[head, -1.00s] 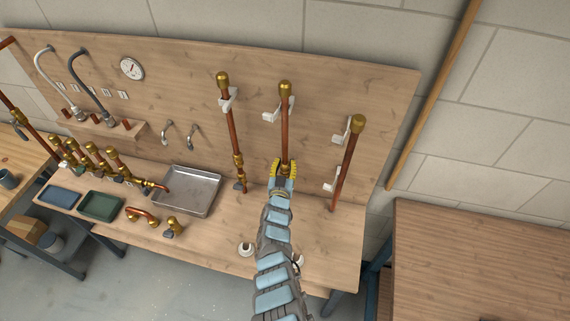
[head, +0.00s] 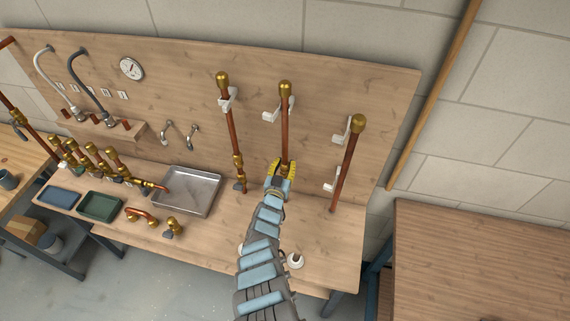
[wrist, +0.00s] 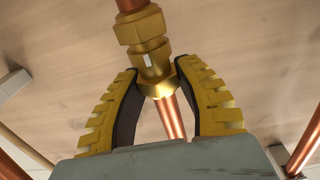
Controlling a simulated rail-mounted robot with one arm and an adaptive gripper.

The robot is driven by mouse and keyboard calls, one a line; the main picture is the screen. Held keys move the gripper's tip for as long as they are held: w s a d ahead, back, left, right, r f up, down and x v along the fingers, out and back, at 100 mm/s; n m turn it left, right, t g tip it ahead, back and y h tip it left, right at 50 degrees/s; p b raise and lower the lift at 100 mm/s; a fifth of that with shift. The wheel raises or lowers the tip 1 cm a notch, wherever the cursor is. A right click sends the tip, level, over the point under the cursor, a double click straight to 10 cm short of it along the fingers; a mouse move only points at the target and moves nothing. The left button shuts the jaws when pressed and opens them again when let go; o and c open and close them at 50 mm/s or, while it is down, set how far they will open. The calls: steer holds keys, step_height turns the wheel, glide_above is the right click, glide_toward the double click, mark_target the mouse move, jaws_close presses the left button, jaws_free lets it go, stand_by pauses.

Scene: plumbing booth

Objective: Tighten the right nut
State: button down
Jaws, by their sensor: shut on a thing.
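My gripper (head: 279,165) is at the lower part of the middle copper pipe (head: 285,132) on the wooden back panel. In the wrist view its two yellow ribbed fingers (wrist: 162,80) are on either side of a brass nut (wrist: 181,91) and shut on it. The nut is at the lower end of a brass fitting (wrist: 145,33), with copper pipe above and below. The finger pads and my wrist hide part of the nut and lower pipe. In the head view the nut is hidden by my gripper.
A left copper pipe (head: 232,130) with a brass fitting and a right copper pipe (head: 347,165) stand on either side of my gripper. White brackets (head: 271,116) stick out from the panel. A metal tray (head: 188,192) lies on the bench to the left.

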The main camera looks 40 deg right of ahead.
mark_target(283, 167)
steer(key=c, duration=0.7)
jaws_free()
steer(key=shift+a, duration=0.2)
steer(key=shift+s+a+f, duration=0.15)
steer(key=shift+s+a, duration=0.15)
steer(key=shift+a, duration=0.1)
steer(key=shift+s+a+r, duration=0.2)
steer(key=shift+s+a, duration=0.15)
steer(key=shift+a, duration=0.15)
steer(key=shift+v, duration=0.85)
steer(key=shift+s+a, duration=0.45)
steer(key=shift+a, duration=0.05)
steer(key=shift+v, duration=3.25)
